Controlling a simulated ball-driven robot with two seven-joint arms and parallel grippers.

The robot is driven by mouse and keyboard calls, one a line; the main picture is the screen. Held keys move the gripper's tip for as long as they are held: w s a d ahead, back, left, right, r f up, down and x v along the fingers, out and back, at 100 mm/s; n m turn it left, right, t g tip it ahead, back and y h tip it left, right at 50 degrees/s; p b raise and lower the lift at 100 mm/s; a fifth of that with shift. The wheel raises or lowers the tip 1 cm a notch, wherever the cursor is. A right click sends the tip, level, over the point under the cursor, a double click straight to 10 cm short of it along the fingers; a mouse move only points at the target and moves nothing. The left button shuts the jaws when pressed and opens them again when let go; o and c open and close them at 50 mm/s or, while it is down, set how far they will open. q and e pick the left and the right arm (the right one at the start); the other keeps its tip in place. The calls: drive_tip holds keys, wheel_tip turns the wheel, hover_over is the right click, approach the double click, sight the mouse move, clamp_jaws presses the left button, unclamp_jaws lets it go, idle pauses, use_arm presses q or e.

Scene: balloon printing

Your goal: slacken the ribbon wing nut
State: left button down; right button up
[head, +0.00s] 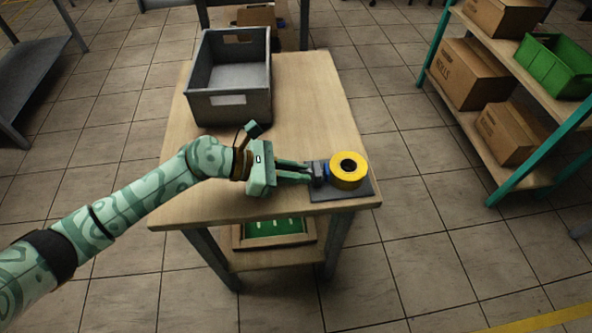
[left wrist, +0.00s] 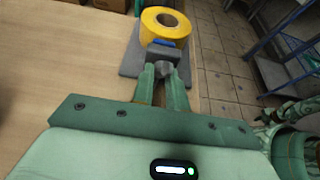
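A yellow ribbon roll (head: 348,172) stands on a dark grey base plate (head: 358,191) at the front right corner of the wooden table. A blue part (left wrist: 165,43) and a small grey wing nut (left wrist: 163,68) sit on the side of the roll facing my left gripper. My left gripper (head: 311,173) reaches in level from the left. In the left wrist view its two fingers (left wrist: 163,76) lie on either side of the grey nut with a narrow gap between them, and appear closed on it. The fingertips partly hide the nut.
A grey crate (head: 230,106) stands at the table's back left. The wooden tabletop (head: 305,105) between crate and roll is clear. A tray with green contents (head: 272,232) sits on the shelf below. Shelving with cardboard boxes (head: 470,75) and a green bin (head: 555,65) stands right.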

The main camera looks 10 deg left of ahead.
idle(0.3)
use_arm(q)
drive_tip(key=shift+n, duration=0.3)
drive_tip(key=shift+w+a+f+n+g+h+b, duration=0.1)
drive_tip(key=shift+n+g+h+b, duration=0.1)
drive_tip(key=shift+n+g, duration=0.3)
drive_tip(key=shift+f+n+g+h+b, duration=0.1)
drive_tip(key=shift+n+g+h+b, duration=0.1)
drive_tip(key=shift+n+g, duration=0.25)
drive_tip(key=shift+n+g+b, duration=0.25)
drive_tip(key=shift+n+b, duration=0.05)
drive_tip(key=shift+n, duration=0.35)
drive_tip(key=shift+n+g+h, duration=0.3)
drive_tip(key=shift+n+h, duration=0.1)
drive_tip(key=shift+r, duration=0.1)
use_arm(e)
drive_tip(key=shift+w+d+f, duration=0.1)
drive_tip(key=shift+d+f, duration=0.25)
drive_tip(key=shift+f, duration=0.2)
drive_tip(key=shift+w, duration=0.2)
